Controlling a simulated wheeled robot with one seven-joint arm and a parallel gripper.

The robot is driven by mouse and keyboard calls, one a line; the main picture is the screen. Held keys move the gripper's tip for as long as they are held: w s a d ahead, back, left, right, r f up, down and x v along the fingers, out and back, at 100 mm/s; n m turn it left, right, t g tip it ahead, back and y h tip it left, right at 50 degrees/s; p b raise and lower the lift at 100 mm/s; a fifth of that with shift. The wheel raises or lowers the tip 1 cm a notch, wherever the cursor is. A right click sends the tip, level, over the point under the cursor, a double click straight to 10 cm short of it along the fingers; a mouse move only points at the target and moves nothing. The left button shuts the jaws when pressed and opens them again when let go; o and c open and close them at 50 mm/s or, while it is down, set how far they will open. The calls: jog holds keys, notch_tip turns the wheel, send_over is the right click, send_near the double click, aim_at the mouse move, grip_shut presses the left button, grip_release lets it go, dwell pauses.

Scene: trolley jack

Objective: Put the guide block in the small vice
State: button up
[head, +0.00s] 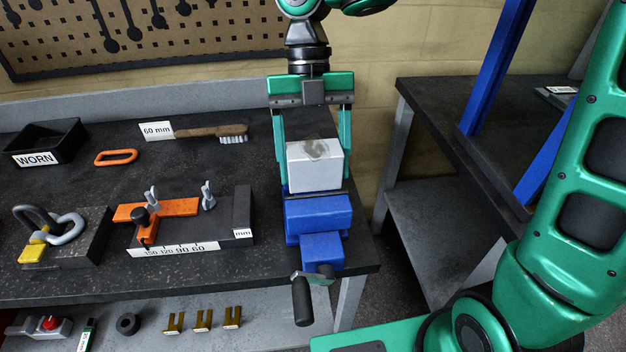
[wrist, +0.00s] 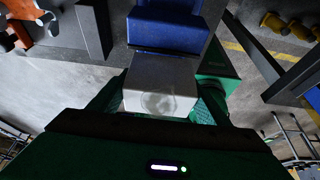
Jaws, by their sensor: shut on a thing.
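The guide block (head: 315,167) is a pale grey-white block with a darker worn patch on its top. My gripper (head: 313,150) is shut on it, one green finger on each side. The small vice (head: 319,216) is blue and stands at the right end of the bench, with a dark handle at its front. In the head view the block is at the vice's back end, above or between its jaws; I cannot tell how deep it sits. In the wrist view the block (wrist: 160,88) is between the fingers, close against the blue vice (wrist: 168,28).
A dark gauge block with an orange slider (head: 155,212) stands left of the vice. A wire brush (head: 212,131), an orange ring (head: 116,157), a WORN tray (head: 45,143) and a shackle (head: 48,228) lie further left. A blue-framed bench (head: 480,120) stands at right.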

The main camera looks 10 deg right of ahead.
aim_at(314, 184)
jog(key=shift+f, duration=2.5)
jog(key=shift+f, duration=0.1)
jog(key=o, duration=2)
jog(key=shift+o, duration=0.2)
jog(key=v, duration=1.2)
jog(key=shift+s, duration=0.1)
